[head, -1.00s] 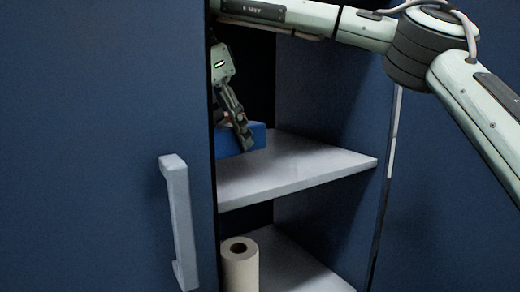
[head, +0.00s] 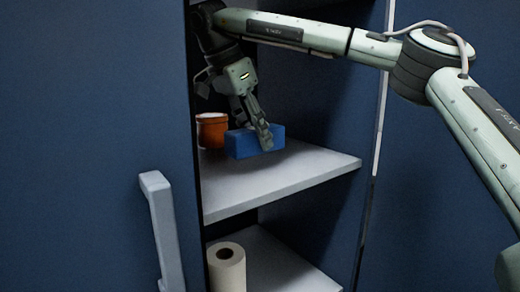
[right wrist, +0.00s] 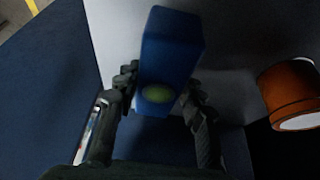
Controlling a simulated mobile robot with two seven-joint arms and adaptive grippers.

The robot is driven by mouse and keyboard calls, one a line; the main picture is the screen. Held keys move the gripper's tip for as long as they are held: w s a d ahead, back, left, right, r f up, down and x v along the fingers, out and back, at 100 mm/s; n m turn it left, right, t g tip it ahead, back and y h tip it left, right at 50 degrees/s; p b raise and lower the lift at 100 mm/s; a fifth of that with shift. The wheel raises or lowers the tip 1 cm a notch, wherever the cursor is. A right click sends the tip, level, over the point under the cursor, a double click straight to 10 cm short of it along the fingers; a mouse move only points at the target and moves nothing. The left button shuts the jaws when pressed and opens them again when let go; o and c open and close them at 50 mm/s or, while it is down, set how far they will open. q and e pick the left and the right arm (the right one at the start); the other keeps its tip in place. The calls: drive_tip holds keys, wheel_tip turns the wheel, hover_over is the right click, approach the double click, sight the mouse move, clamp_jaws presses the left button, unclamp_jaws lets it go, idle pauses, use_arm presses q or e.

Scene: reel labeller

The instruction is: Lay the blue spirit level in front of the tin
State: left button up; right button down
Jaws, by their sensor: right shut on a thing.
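The blue spirit level (head: 240,146), a blue block, is at the upper shelf inside the cabinet. In the right wrist view the level (right wrist: 172,50) shows a yellow-green vial. My right gripper (head: 258,133) is shut on it, with a finger on either side in the wrist view (right wrist: 158,100). I cannot tell whether the level touches the shelf. A round orange-brown container (head: 211,130) with a pale top, the only tin-like thing in view, stands behind and left of the level. In the wrist view this container (right wrist: 290,92) is to the right, apart from the level. My left gripper is not in view.
The pale upper shelf (head: 300,170) is bare right of the level. A paper roll (head: 226,268) stands on the lower shelf (head: 285,270). A dark blue panel with a pale handle (head: 163,220) borders the opening at left, and the cabinet's side wall (head: 325,100) bounds it at right.

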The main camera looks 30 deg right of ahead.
sight(260, 149)
drive_tip(key=shift+w+d+f, duration=0.1)
drive_tip(key=shift+d+f, duration=0.05)
drive_tip(key=shift+d, duration=0.45)
drive_tip(key=shift+f, duration=1.6)
drive_tip(key=c, duration=0.9)
unclamp_jaws()
